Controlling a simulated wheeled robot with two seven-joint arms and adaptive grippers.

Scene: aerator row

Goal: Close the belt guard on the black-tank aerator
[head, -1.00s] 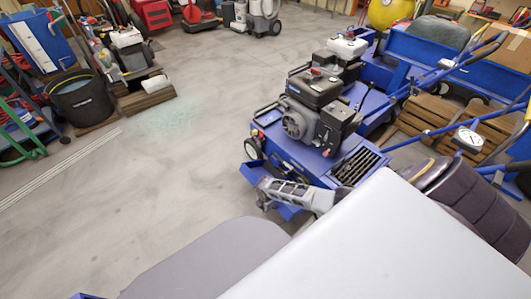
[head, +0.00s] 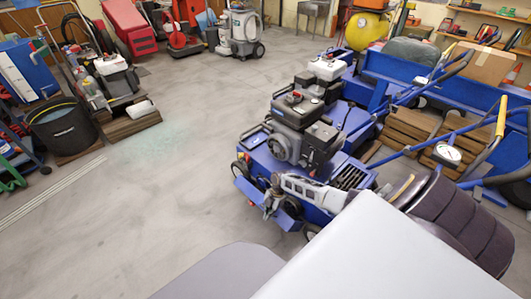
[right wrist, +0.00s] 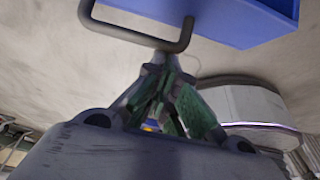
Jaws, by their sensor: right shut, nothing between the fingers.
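The black-tank aerator (head: 292,143) is the nearer blue machine in the head view, with a dark tank on its engine. Its belt guard (head: 243,189) appears as a blue panel standing out from the machine's near end, so it looks open. My right gripper (head: 268,211) is shut and empty, in front of this panel, and hides part of it. In the right wrist view, the shut fingers (right wrist: 168,75) point at a dark bent handle (right wrist: 133,32) beside a blue panel (right wrist: 235,18). I cannot tell whether they touch. My left gripper is not in view.
A second aerator with a white tank (head: 327,69) stands just behind. A black bucket (head: 62,128) and wooden pallets (head: 130,122) are at the left. Blue handlebars and a gauge (head: 447,154) are at the right. The floor left of the aerator is clear.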

